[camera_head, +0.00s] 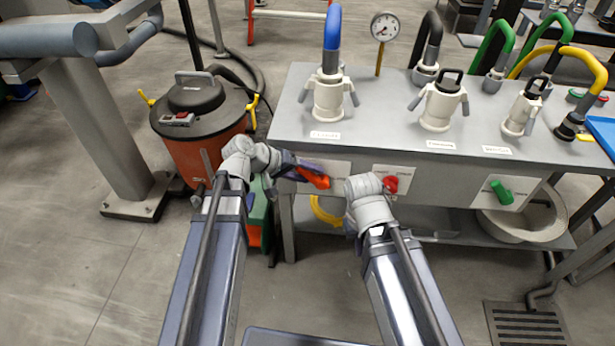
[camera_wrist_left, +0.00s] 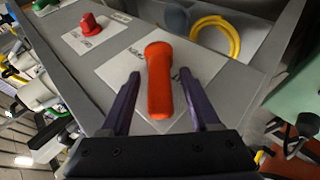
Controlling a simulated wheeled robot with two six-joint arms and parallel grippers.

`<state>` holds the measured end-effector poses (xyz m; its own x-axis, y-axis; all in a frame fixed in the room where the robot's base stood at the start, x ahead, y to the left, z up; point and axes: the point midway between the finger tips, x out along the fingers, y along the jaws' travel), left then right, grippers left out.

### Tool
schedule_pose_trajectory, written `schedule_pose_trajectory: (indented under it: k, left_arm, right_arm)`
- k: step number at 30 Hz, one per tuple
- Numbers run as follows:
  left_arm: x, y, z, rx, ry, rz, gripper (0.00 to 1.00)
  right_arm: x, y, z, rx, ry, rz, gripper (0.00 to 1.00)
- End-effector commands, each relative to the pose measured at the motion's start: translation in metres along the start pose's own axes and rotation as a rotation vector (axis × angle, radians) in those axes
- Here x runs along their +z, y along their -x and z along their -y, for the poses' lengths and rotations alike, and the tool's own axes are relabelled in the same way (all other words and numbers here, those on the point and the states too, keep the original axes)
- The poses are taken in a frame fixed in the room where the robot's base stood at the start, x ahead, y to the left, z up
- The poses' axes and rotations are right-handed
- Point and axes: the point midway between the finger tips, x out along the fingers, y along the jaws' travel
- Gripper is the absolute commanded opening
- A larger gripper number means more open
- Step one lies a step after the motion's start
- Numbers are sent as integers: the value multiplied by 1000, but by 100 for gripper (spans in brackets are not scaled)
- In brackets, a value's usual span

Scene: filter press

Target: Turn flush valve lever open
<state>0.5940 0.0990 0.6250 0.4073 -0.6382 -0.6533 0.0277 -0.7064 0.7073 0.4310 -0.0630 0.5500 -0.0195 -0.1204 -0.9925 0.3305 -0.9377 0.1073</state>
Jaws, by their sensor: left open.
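An orange-red lever (camera_wrist_left: 159,85) stands out from a white labelled plate (camera_wrist_left: 110,72) on the bench's front panel; the label is too blurred to read. In the head view this lever (camera_head: 316,179) shows at the tip of my left gripper (camera_head: 305,170). In the left wrist view my left gripper (camera_wrist_left: 159,76) is open, its two dark purple fingers on either side of the lever with gaps on both sides. A red lever (camera_head: 391,184) and a green lever (camera_head: 502,192) sit on plates further right. My right gripper is hidden beyond its wrist.
The grey bench top (camera_head: 390,110) holds several white valve fittings with hoses and a gauge (camera_head: 385,27). A yellow hose (camera_head: 326,212) and a round basin (camera_head: 525,218) are on the lower shelf. An orange vacuum drum (camera_head: 205,130) stands left of the bench.

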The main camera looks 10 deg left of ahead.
Motion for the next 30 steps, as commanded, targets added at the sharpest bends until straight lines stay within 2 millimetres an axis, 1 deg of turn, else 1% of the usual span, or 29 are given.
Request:
schedule_pose_trajectory:
  k: [7,23,24,30]
  left_arm:
    - [0,0,0,0,0,0,61]
    - [0,0,0,0,0,0,2]
    - [0,0,0,0,0,0,0]
    - [0,0,0,-1,0,0,0]
  right_arm:
    - [0,0,0,0,0,0,0]
    - [0,0,0,0,0,0,0]
    - [0,0,0,0,0,0,0]
    - [0,0,0,0,0,0,0]
